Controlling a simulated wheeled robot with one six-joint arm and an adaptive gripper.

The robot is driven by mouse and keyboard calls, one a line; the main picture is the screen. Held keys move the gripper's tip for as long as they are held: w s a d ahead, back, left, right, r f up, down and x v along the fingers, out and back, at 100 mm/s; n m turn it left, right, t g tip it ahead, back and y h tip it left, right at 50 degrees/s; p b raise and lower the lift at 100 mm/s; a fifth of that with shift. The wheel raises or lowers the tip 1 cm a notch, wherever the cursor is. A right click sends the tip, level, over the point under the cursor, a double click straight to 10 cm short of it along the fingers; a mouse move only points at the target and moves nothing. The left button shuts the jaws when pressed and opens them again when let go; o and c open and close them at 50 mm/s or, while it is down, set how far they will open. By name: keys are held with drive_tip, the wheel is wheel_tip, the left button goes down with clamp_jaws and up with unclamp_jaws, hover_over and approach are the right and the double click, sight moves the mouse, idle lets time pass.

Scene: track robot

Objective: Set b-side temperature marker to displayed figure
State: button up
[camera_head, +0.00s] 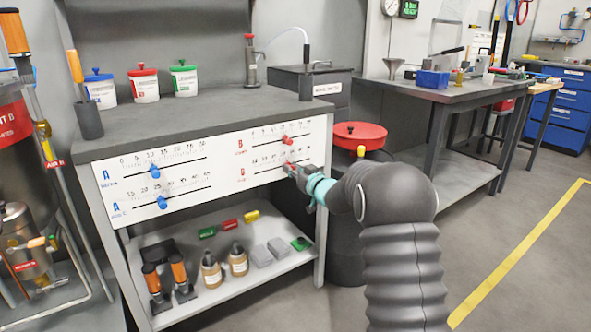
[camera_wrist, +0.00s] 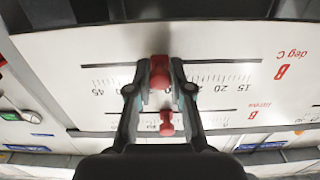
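The white slider panel (camera_head: 210,172) is on the bench front. Its right half has two red B markers. The upper B marker (camera_head: 287,141) is free; it shows in the wrist view (camera_wrist: 167,124), where the panel appears upside down. The lower B marker, labelled deg C, is between my fingertips (camera_wrist: 160,72). My gripper (camera_head: 300,172) appears closed around it, a finger on each side. It sits between 20 and 45 on its scale; the nearest numbers are hidden. A dark display (camera_head: 409,8) with green text hangs on the back wall, too small to read.
Blue A markers (camera_head: 154,170) are on the panel's left half. A black drum with a red lid (camera_head: 360,134) stands right of the bench, close behind my arm. The lower shelf (camera_head: 215,283) holds bottles, blocks and tools. Open floor lies to the right.

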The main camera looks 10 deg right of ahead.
drive_tip(key=o, duration=0.5)
drive_tip(key=shift+a, duration=0.15)
drive_tip(key=v, duration=1.2)
